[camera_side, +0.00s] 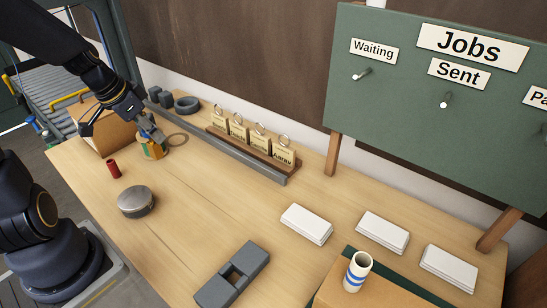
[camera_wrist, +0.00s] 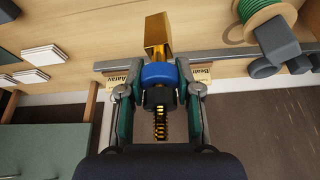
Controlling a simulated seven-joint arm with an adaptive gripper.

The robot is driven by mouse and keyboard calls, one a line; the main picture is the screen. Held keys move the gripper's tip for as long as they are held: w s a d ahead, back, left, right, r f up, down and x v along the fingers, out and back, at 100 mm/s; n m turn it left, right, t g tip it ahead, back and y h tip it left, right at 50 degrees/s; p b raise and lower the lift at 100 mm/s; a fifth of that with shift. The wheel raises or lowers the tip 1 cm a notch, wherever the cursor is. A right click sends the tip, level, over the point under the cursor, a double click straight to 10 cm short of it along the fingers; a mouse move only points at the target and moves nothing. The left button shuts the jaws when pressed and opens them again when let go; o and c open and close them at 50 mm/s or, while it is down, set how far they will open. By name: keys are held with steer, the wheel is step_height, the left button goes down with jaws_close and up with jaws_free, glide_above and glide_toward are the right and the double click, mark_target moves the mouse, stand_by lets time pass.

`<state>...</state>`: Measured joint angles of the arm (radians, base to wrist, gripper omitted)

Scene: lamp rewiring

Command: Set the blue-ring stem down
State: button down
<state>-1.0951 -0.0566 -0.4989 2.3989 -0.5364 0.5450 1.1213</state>
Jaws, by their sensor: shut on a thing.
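The blue-ring stem (camera_wrist: 158,72) is brass, with a blue collar, a block-shaped end and a ribbed, threaded end. In the wrist view it sits between the two fingers of my gripper (camera_wrist: 159,98), which is shut on it around a dark section beside the blue ring. The block end points to the top of that picture, over the wood table. In the side view my gripper (camera_side: 150,135) is at the far left part of the table, with small blue, yellow and green patches under it. I cannot tell whether the stem touches the table.
A green cord spool (camera_wrist: 263,12) and grey blocks lie nearby. A rack of name tags (camera_side: 255,155) stands behind a grey rail. A cardboard box (camera_side: 92,125), red cylinder (camera_side: 113,169) and round tin (camera_side: 136,202) stand around. The table's middle is clear.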

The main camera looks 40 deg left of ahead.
steer(key=shift+s+d+m, duration=0.15)
steer(key=shift+d+m, duration=0.2)
steer(key=shift+m, duration=0.05)
steer(key=d+m+g+h, duration=0.25)
steer(key=d+m, duration=0.75)
steer(key=d, duration=0.9)
steer(key=shift+t+h, duration=0.25)
steer(key=shift+h, duration=0.3)
steer(key=shift+w+d+f, duration=0.45)
steer(key=shift+w+f, duration=1.65)
steer(key=shift+w, duration=0.1)
steer(key=shift+w+d+f, duration=0.4)
steer(key=shift+w+f, duration=1.7)
steer(key=shift+w, duration=0.1)
steer(key=shift+w+d+f, duration=0.45)
steer(key=shift+w+f, duration=1.65)
steer(key=shift+w, duration=0.1)
steer(key=shift+f, duration=0.1)
steer(key=c, duration=0.8)
jaws_free()
